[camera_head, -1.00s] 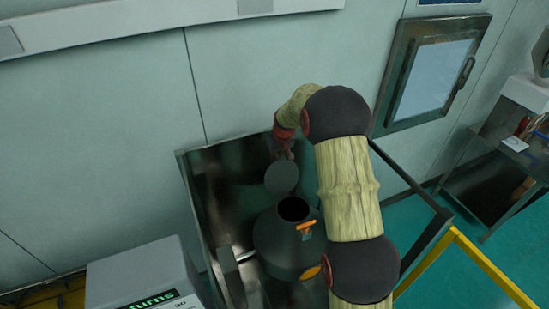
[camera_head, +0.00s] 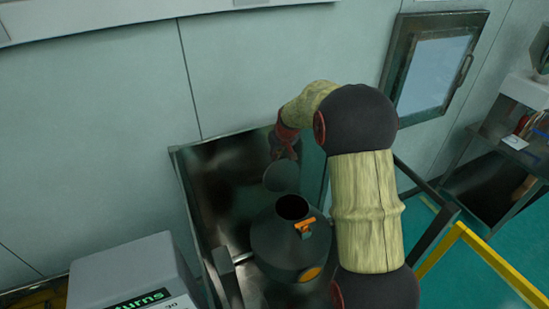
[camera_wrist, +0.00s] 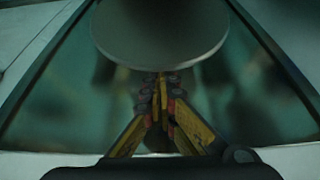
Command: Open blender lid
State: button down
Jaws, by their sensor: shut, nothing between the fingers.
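The blender (camera_head: 285,245) is a dark rounded vessel with a round black opening at its top and an orange latch (camera_head: 305,226) on its right side. Its grey round lid (camera_head: 281,177) stands raised and tilted behind the opening, open. In the wrist view the lid (camera_wrist: 160,32) shows as a large pale disc at the top. My gripper (camera_head: 284,155) is behind the lid, near its upper edge. In the wrist view my gripper (camera_wrist: 163,78) has its fingers together with nothing between them, the tips close to the lid's lower rim; contact cannot be told.
A dark metal panel (camera_head: 215,185) stands behind the blender. A grey box with a green display (camera_head: 130,275) is at the lower left. A yellow rail (camera_head: 490,262) and a wall hatch (camera_head: 435,70) are at the right. Open floor lies at the far right.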

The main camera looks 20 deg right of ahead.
jog(key=shift+s, duration=0.1)
jog(key=v, duration=1.1)
jog(key=shift+r, duration=0.1)
jog(key=shift+s+r, duration=0.15)
jog(key=shift+r, duration=0.15)
